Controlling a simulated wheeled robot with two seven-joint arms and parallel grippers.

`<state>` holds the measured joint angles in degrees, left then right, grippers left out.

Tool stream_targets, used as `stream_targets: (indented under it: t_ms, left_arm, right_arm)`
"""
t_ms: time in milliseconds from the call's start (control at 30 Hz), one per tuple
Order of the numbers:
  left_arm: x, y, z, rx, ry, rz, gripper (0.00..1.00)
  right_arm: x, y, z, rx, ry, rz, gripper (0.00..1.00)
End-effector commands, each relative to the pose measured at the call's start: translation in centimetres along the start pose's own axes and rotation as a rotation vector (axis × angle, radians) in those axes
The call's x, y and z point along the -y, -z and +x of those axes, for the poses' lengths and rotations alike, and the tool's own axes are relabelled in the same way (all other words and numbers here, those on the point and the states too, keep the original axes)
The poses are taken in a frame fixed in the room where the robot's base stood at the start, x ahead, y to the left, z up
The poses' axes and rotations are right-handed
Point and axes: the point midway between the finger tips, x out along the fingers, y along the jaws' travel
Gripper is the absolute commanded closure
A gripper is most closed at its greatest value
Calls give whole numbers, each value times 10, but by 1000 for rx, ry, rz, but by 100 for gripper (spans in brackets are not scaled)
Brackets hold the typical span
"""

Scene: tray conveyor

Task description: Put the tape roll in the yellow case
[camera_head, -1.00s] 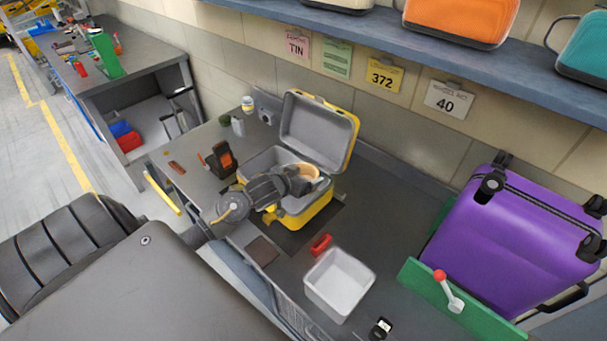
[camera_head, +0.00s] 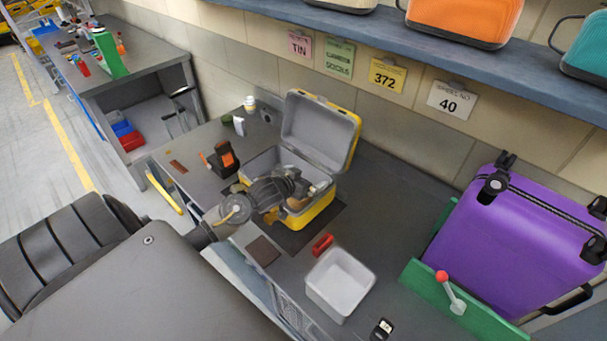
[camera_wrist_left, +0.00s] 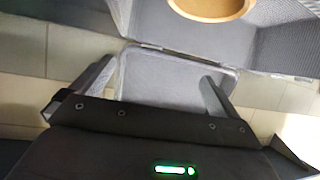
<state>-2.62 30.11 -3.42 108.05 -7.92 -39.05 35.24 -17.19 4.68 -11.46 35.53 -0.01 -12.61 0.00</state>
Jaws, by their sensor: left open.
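The yellow case (camera_head: 318,212) stands open on the bench, with its grey-lined lid (camera_head: 312,132) raised at the back. My left gripper (camera_head: 304,184) is over the front right of the case and hides part of its inside. The tan tape roll (camera_wrist_left: 212,18) shows at the top edge of the left wrist view, cut off by the frame, against the grey lining. In the head view only a small tan part of it shows beside the gripper. In the wrist view the left fingers (camera_wrist_left: 158,86) are spread, with nothing between them. My right gripper is not in view.
A white bin (camera_head: 340,284), a red item (camera_head: 322,245) and a brown pad (camera_head: 263,251) lie in front of the case. An orange-and-black device (camera_head: 223,160) is on its left. A purple suitcase (camera_head: 525,240) and a green panel with a red-knobbed lever (camera_head: 450,290) are at right.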

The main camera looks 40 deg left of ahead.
Motion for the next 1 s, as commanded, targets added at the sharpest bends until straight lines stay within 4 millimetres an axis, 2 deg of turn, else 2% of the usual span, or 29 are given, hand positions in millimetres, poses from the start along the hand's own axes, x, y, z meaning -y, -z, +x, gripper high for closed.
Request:
stream_targets:
  t_ms: [167, 500, 700, 833, 1000]
  left_arm:
    - [0, 13, -8, -1, -1, 3, 0]
    - [0, 9, -82, 0, -1, 4, 0]
    - [0, 10, -113, 1, -1, 3, 0]
    - [0, 10, -122, 0, 0, 0, 0]
    - [0, 11, -126, 0, 0, 0, 0]
  right_arm:
    - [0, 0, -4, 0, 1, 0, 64]
    - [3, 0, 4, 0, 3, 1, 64]
    - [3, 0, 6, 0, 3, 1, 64]
    - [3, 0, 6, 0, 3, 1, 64]
    - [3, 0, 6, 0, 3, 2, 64]
